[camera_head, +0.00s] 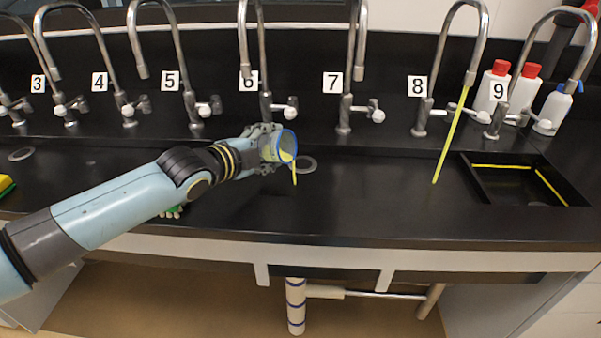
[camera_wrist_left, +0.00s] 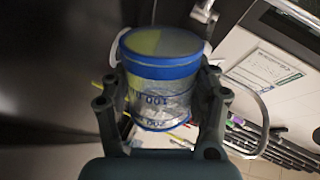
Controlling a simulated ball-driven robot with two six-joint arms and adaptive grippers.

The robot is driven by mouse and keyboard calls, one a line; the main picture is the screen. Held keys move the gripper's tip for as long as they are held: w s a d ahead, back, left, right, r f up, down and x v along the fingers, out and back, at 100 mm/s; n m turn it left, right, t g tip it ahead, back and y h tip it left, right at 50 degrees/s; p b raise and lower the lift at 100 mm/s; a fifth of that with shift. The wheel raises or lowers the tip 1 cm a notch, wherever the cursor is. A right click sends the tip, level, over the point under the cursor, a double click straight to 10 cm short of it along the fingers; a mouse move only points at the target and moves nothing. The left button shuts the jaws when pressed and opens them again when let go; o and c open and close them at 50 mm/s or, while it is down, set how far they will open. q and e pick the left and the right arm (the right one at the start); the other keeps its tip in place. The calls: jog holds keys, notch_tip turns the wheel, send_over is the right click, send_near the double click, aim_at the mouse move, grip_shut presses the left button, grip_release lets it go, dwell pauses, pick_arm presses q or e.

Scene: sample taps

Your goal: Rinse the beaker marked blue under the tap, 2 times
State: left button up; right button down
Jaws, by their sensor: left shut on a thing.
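The blue-marked beaker (camera_head: 281,148) is clear with a blue rim and is held tilted above the counter, in front of tap 6. Yellow-green liquid (camera_head: 294,174) runs down from its mouth. My left gripper (camera_head: 266,146) is shut on it. In the left wrist view the beaker (camera_wrist_left: 161,68), with its blue band and print, sits between the fingers of my left gripper (camera_wrist_left: 162,108). A yellow-green stream (camera_head: 453,132) runs from the spout of tap 8 (camera_head: 424,115) down to the counter. My right gripper is not in view.
A drain (camera_head: 304,165) lies just right of the beaker. A sink basin (camera_head: 484,186) with yellow strips is at the right. Several numbered taps line the back. White bottles (camera_head: 492,88) stand behind tap 9. The counter (camera_head: 365,205) between beaker and basin is clear.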

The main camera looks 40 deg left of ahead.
pick_arm(q)
jog(key=shift+w+d+r+m+p, duration=0.1)
jog(key=shift+d+r+m+p, duration=0.25)
jog(key=shift+d+p, duration=0.35)
dwell(0.3)
jog(key=shift+r+m+y+p, duration=0.15)
jog(key=shift+m+y+p, duration=0.3)
jog(key=shift+y+p, duration=0.1)
jog(key=shift+d+r+m+p, duration=0.3)
jog(key=shift+m+p, duration=0.1)
jog(key=shift+m, duration=0.2)
dwell(0.8)
